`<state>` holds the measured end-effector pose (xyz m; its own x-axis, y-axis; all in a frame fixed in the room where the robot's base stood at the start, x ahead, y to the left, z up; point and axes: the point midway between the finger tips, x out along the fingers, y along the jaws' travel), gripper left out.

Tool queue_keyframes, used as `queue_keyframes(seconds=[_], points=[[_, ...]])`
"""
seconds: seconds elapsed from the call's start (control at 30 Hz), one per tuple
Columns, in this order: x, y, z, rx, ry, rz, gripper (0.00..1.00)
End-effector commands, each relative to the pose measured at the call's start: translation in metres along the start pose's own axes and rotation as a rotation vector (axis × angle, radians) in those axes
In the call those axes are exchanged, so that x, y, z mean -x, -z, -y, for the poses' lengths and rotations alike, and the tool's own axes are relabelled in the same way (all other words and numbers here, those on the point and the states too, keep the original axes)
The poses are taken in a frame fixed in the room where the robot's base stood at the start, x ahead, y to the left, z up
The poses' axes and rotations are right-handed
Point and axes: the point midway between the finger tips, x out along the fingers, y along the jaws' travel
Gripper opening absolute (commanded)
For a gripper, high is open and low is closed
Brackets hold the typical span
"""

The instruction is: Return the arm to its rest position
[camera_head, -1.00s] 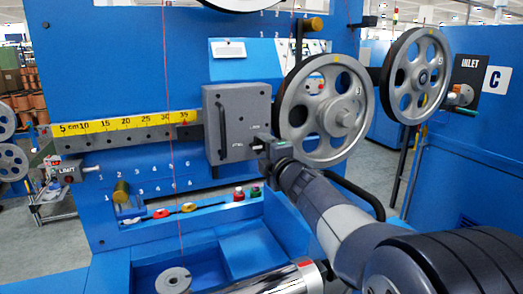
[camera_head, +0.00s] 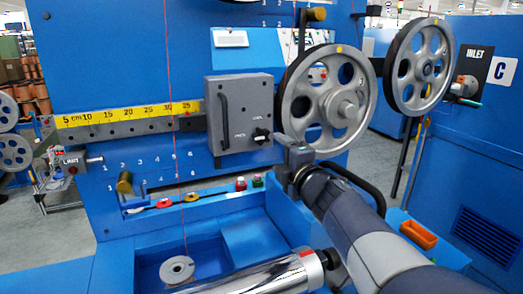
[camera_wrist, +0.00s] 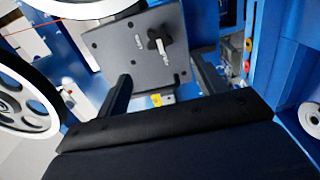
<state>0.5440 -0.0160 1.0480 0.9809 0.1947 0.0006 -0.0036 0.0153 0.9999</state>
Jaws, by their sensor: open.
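My gripper (camera_head: 287,150) is in front of the blue machine panel (camera_head: 130,60), just right of the grey box (camera_head: 228,140) and below the large spoked pulley (camera_head: 300,105). In the wrist view, my gripper (camera_wrist: 161,70) has its two dark fingers spread apart with nothing between them. The grey box, with a black knob (camera_wrist: 157,40), lies beyond the fingertips. My arm stretches from the lower right of the head view towards the panel.
A second spoked pulley (camera_head: 403,85) stands at the right. A yellow scale (camera_head: 130,115) runs left of the box. An orange tray (camera_head: 418,235) sits at right. A red thread hangs down to a grey disc (camera_head: 177,270).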

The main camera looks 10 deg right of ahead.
Motion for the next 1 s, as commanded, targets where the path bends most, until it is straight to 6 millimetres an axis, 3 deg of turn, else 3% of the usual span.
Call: queue_keyframes(seconds=[0.17, 0.6, 0.8, 1.0], points=[[-0.018, 0.001, 0.002, -0.001, 0.001, -0.003, 0.67], [-0.088, 0.001, 0.001, -0.001, 0.001, -0.002, 0.67], [-0.105, 0.001, 0.0, -0.001, 0.0, -0.001, 0.67], [-0.106, 0.0, -0.001, -0.02, 0.0, -0.001, 0.67]])
